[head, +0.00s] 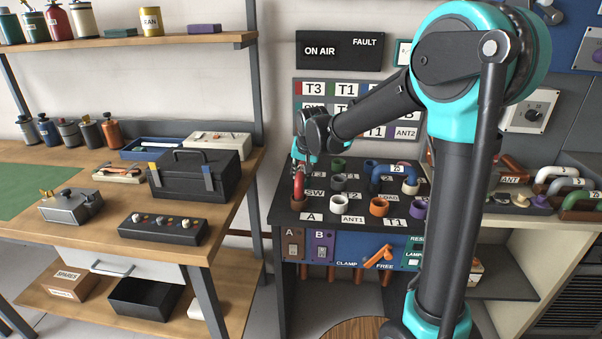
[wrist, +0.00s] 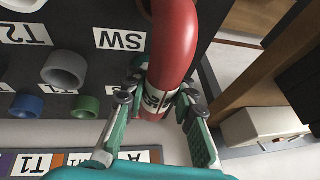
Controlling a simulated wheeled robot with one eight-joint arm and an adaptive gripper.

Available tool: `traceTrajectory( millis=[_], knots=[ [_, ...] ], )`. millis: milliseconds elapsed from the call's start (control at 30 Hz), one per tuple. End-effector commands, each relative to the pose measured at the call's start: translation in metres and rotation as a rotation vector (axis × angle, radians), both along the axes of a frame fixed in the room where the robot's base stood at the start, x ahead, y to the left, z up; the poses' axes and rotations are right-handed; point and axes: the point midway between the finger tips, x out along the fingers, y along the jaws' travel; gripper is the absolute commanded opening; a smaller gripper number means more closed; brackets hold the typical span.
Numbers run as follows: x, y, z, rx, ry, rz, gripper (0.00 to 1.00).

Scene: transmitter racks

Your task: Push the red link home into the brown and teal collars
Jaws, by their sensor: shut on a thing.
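The red link (head: 299,186) is a thick curved bar at the left of the dark panel top. Its near end meets the brown collar (head: 298,204); I cannot tell how deep it sits. My gripper (head: 305,152) is above the panel's left side. In the wrist view my gripper (wrist: 158,98) has its green fingers on either side of the red link (wrist: 173,40), near a white label on it, and is shut on it. The teal collar is not clearly visible; the gripper and link cover that area.
A blue link (head: 394,172) bridges collars to the right. A clamp lever (head: 379,256) is on the front face. A wooden bench (head: 215,230) stands left, across a gap.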

Motion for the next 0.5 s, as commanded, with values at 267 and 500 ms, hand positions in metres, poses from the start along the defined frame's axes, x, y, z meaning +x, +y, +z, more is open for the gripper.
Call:
traceTrajectory(
  millis=[267,500],
  knots=[
    [0.0002,0.0001,-0.006,0.0,0.0,0.0,0.0],
    [0.0,0.0,-0.0063,0.0,0.0,0.0,0.49]
  ],
)
